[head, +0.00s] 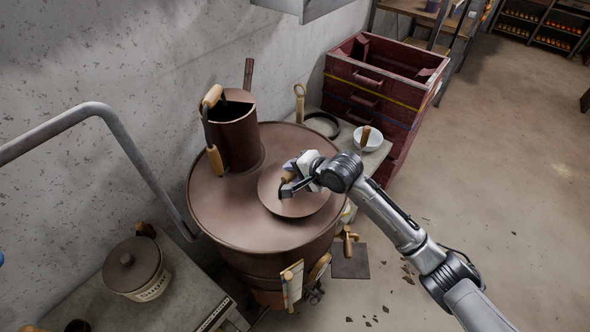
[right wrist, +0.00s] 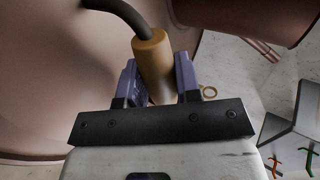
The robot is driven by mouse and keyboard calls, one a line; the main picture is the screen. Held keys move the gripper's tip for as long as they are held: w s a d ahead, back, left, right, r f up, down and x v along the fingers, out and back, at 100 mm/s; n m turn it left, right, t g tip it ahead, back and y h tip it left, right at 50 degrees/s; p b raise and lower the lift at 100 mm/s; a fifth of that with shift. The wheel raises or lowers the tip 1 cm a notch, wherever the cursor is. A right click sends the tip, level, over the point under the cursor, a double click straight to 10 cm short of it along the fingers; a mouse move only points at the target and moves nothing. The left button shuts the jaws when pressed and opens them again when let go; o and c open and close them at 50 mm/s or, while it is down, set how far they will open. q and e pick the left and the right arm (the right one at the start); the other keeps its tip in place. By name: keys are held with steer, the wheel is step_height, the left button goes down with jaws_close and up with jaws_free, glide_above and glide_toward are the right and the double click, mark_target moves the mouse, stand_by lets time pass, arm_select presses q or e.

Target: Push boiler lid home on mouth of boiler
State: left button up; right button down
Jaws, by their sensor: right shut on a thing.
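The boiler (head: 235,215) is a large brown metal drum in the middle of the head view. The boiler lid (head: 312,208) is a round brown disc on the right part of the boiler's top, over its mouth, which is hidden. I cannot tell whether the lid is fully seated. My right gripper (head: 287,185) is at the lid's handle. In the right wrist view its fingers are shut on the lid's tan wooden handle (right wrist: 153,62), with a dark curved rod running from it. My left gripper is not in view.
A brown cylinder (head: 234,140) with wooden handles stands on the boiler's top, left of the lid. A white bowl (head: 368,139) and red drawers (head: 375,90) stand behind at the right. A lidded pot (head: 134,266) is on the bench at left. Floor at right is open.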

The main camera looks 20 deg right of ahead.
steer(key=shift+f, duration=0.4)
steer(key=shift+f, duration=0.35)
steer(key=shift+f, duration=0.35)
steer(key=shift+f, duration=0.25)
steer(key=c, duration=0.7)
jaws_free()
steer(key=shift+b, duration=0.3)
steer(key=shift+c, duration=0.2)
steer(key=shift+f, duration=0.1)
steer(key=b+v, duration=0.1)
steer(key=v, duration=1.3)
steer(key=shift+b, duration=0.4)
